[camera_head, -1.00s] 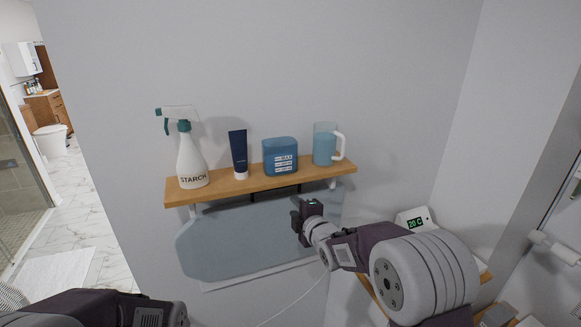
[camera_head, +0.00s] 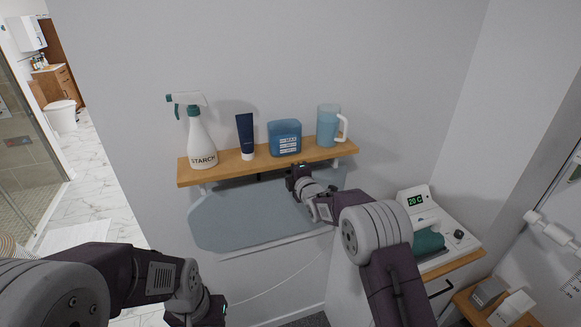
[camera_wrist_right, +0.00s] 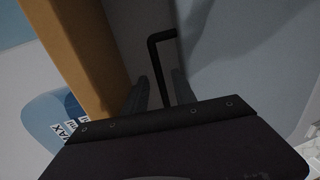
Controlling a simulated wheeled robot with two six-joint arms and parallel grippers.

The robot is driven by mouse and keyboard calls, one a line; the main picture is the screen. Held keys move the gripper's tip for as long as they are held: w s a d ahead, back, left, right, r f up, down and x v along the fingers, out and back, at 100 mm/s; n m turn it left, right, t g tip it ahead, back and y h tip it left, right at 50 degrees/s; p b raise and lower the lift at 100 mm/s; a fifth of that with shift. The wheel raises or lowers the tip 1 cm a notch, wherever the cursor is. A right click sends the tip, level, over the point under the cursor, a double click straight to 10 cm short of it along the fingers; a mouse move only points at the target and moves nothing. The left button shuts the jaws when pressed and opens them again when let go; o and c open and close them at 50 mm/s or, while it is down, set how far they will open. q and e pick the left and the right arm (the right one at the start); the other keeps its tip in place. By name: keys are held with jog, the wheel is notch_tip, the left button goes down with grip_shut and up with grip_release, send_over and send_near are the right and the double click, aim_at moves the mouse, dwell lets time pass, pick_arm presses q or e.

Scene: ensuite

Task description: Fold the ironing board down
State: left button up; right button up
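The ironing board (camera_head: 260,215) is a blue-grey panel lying flat along the wall below a wooden shelf; it also shows as a grey surface in the right wrist view (camera_wrist_right: 245,60). A black bent bar (camera_wrist_right: 153,55) stands beside the board, near the shelf's underside. My right gripper (camera_head: 297,172) is at the board's upper right, just under the shelf. In the right wrist view its two fingers (camera_wrist_right: 162,88) are apart, with the bar's lower end between them. My left gripper (camera_head: 208,308) is low at the bottom of the head view, away from the board; its fingers are unclear.
The shelf (camera_head: 228,168) close above my right gripper carries a starch spray bottle (camera_head: 202,140), a dark blue tube (camera_head: 245,135), a blue tub (camera_head: 284,138) and a measuring jug (camera_head: 328,125). The floor at left is clear.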

jog(key=shift+w+f, duration=0.1)
grip_shut()
dwell(1.2)
